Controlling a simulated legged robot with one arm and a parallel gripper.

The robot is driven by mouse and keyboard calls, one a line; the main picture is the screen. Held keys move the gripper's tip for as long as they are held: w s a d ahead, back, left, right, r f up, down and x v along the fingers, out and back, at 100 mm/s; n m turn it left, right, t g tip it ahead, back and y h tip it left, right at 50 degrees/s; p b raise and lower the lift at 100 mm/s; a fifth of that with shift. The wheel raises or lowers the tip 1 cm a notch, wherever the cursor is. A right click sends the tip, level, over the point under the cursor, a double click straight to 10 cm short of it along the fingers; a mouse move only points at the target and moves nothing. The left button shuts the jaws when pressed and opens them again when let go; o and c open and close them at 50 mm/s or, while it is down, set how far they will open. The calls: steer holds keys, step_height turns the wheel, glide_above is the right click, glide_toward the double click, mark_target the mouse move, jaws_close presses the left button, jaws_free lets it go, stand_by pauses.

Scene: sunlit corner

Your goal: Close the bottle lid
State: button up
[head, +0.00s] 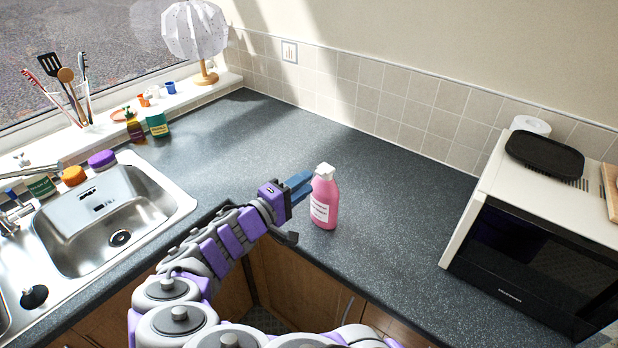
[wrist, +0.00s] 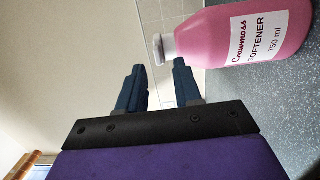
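A pink softener bottle (head: 325,207) with a white label stands upright on the dark countertop. Its white lid (head: 324,171) is at the top; I cannot tell how far the lid is open. In the wrist view the bottle (wrist: 250,32) appears sideways, with its whitish lid (wrist: 163,45) just beyond the fingertips. My gripper (head: 303,187) has blue fingers and is just left of the bottle's upper part. In the wrist view my gripper (wrist: 159,66) is open, with an empty gap between the fingers. It does not grip the lid.
A black-fronted microwave (head: 535,255) stands at the right with a black tray (head: 545,154) on top. The sink (head: 120,220) is at the left. A lamp (head: 195,30) stands at the back. The countertop (head: 390,200) around the bottle is clear.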

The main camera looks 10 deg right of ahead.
steer(key=p+v, duration=0.2)
steer(key=v, duration=1.2)
steer(key=shift+p, duration=0.3)
